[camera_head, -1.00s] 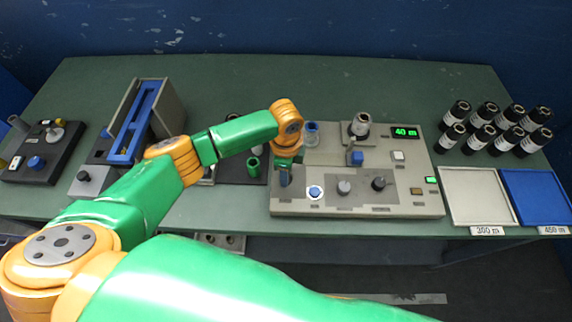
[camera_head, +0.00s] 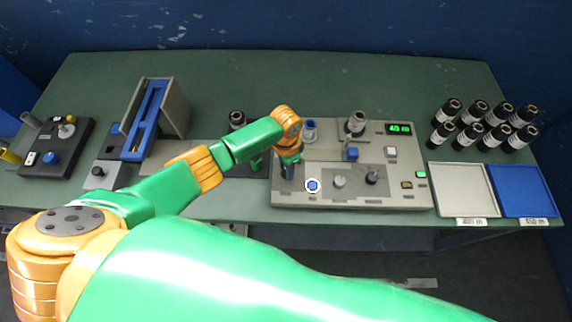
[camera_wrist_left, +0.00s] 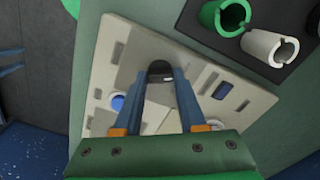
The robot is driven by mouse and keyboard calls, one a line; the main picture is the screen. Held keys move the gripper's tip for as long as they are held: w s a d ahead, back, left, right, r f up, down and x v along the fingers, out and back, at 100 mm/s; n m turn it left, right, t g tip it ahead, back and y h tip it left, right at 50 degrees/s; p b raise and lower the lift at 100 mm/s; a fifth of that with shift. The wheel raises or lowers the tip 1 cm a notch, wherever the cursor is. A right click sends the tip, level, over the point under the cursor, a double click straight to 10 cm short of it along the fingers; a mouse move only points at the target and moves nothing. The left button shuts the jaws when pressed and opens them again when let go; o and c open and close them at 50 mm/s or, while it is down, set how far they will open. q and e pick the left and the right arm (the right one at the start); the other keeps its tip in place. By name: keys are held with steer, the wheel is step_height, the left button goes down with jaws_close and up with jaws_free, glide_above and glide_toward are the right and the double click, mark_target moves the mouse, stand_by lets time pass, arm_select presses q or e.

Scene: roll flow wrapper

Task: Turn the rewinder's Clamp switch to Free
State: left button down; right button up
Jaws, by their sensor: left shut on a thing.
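The rewinder (camera_head: 405,202) is the light grey console on the table, with a green "40 m" display. My left gripper (camera_head: 289,172) points down over its front left part, left of a blue button with a white ring (camera_head: 313,185). In the left wrist view the finger tips (camera_wrist_left: 161,76) are shut on a small dark switch knob (camera_wrist_left: 160,67). The fingers hide most of this knob in the head view. I cannot read its label or tell which way it points. My right gripper is not in view.
A grey knob (camera_head: 339,181) and a black knob (camera_head: 372,177) stand right of the blue button. Several black rolls (camera_head: 486,125) stand at the right, behind a white tray (camera_head: 461,192) and a blue tray (camera_head: 524,192). A blue-and-grey device (camera_head: 152,118) stands left.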

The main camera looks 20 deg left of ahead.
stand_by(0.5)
arm_select(q)
steer(key=shift+c, duration=2.4)
jaws_free()
step_height(320, 180, up, 7)
steer(key=shift+r+p, duration=0.1)
steer(key=shift+p, duration=0.25)
